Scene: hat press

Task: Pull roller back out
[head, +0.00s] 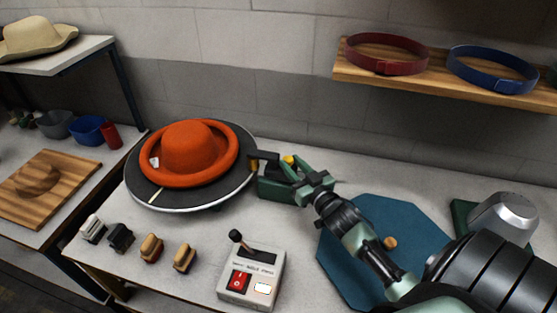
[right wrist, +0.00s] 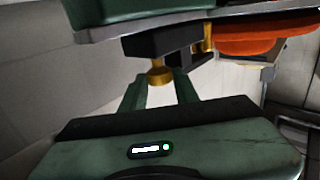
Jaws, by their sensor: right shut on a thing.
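An orange hat (head: 190,148) with a wide rolled brim sits on a round dark turntable (head: 133,190) with a pale rim. The roller unit is a black block (right wrist: 160,43) with a gold roller (right wrist: 208,38) close to the hat's brim; I cannot tell whether they touch. It also shows as a black arm (head: 264,156) at the brim's right side, by a green housing (head: 275,189). My right gripper (head: 297,172) is shut on the unit's gold knob (right wrist: 160,76), its two fingers on either side. My left gripper is not in view.
A control box (head: 250,278) with a lever and red switch stands in front. Several small brushes (head: 150,247) line the front edge. A blue octagonal mat (head: 340,270) lies under my right arm. A wooden shelf (head: 450,88) holds red and blue bands.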

